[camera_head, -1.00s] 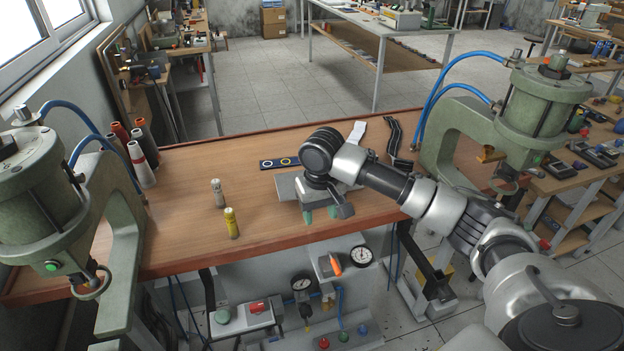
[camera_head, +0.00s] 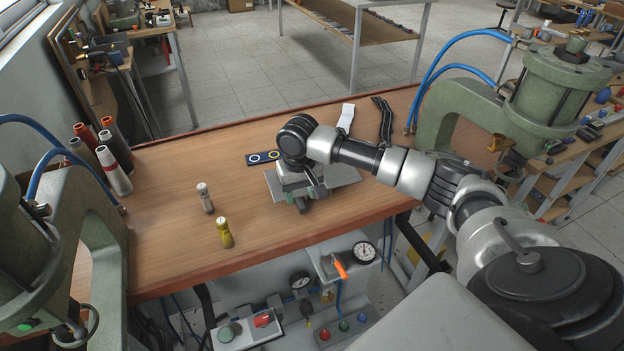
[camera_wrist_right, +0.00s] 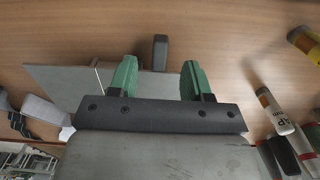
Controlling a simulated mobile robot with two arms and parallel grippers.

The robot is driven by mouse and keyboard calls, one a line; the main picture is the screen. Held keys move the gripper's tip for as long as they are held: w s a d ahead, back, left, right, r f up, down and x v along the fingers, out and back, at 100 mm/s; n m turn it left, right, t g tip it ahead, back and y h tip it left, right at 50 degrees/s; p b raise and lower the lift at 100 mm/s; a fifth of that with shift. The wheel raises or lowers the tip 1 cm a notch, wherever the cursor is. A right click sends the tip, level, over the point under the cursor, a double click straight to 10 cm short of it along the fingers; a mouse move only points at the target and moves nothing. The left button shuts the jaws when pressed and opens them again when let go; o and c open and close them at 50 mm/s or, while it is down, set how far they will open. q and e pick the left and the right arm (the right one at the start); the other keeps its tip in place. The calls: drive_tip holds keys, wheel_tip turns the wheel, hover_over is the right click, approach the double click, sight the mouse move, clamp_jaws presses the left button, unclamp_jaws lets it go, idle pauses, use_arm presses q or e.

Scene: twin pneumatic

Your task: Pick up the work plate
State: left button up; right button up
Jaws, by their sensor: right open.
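The work plate (camera_head: 342,177) is a flat grey sheet lying on the wooden bench, partly hidden under my right gripper. It also shows in the right wrist view (camera_wrist_right: 62,84), behind the fingers. My right gripper (camera_head: 303,203) points down over the plate's left part. In the right wrist view its two green fingers (camera_wrist_right: 158,78) are apart, with nothing clamped between them. A small dark block (camera_wrist_right: 160,50) shows between and beyond the fingertips; I cannot tell whether it is fixed to the plate. Whether the fingers touch the plate is unclear. My left gripper is out of view.
Green presses stand at the left and right (camera_head: 450,120). Bench space between the tubes and left press is clear.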

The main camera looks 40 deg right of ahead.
sight(301, 203)
wheel_tip(301, 203, down, 4)
drive_tip(key=shift+r+p, duration=0.1)
drive_tip(key=shift+p, duration=0.35)
drive_tip(key=shift+f, duration=0.35)
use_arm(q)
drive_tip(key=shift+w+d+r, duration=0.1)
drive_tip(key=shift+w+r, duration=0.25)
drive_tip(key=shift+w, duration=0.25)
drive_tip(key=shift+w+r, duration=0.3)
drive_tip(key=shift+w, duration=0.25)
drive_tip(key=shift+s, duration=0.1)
use_arm(e)
drive_tip(key=shift+c, duration=0.3)
drive_tip(key=shift+c, duration=1.1)
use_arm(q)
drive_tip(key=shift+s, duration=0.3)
use_arm(e)
drive_tip(key=shift+w, duration=0.1)
clamp_jaws()
